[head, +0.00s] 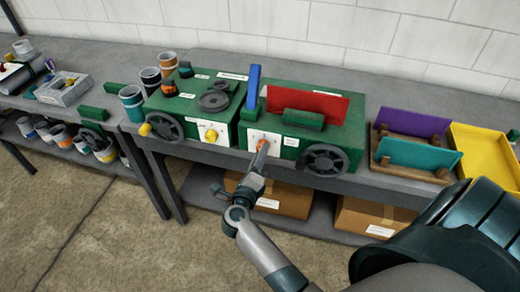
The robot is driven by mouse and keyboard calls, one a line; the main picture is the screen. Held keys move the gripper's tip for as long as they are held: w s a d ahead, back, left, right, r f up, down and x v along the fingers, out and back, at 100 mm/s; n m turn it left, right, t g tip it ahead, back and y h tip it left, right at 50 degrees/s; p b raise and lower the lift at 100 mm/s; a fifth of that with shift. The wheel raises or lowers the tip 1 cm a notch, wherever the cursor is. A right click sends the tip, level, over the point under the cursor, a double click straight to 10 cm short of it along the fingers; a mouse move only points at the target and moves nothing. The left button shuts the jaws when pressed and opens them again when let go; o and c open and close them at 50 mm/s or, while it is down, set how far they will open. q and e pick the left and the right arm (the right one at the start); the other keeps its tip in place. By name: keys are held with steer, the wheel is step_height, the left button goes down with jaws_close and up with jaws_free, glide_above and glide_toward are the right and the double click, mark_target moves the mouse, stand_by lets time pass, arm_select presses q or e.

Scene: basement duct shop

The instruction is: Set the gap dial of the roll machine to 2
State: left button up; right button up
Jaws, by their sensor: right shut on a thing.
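Two green machines stand side by side on the bench. The right one (347,137) has a red panel (318,103), a blue lever (254,84) and a dark handwheel (325,160). On its white front plate is a small orange dial (263,142), partly hidden by my right gripper (262,150). That gripper reaches up from below and is shut on the orange dial. The left green machine (190,112) has a yellow knob (211,135) on a white plate. The dial marks and labels are too small to read. My left gripper is out of view.
Right of the machines are a rack with purple (411,122) and teal (420,153) panels and a yellow tray (486,150). Cups and a grey bin (63,90) stand left. Cardboard boxes (372,217) sit on the lower shelf. The floor in front is clear at left.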

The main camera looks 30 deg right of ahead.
steer(key=shift+n+p, duration=0.4)
steer(key=shift+n, duration=0.1)
steer(key=o, duration=1.1)
steer(key=shift+c, duration=0.2)
steer(key=shift+a, duration=0.1)
steer(key=v, duration=0.7)
steer(key=shift+s+a, duration=0.15)
steer(key=shift+f, duration=0.1)
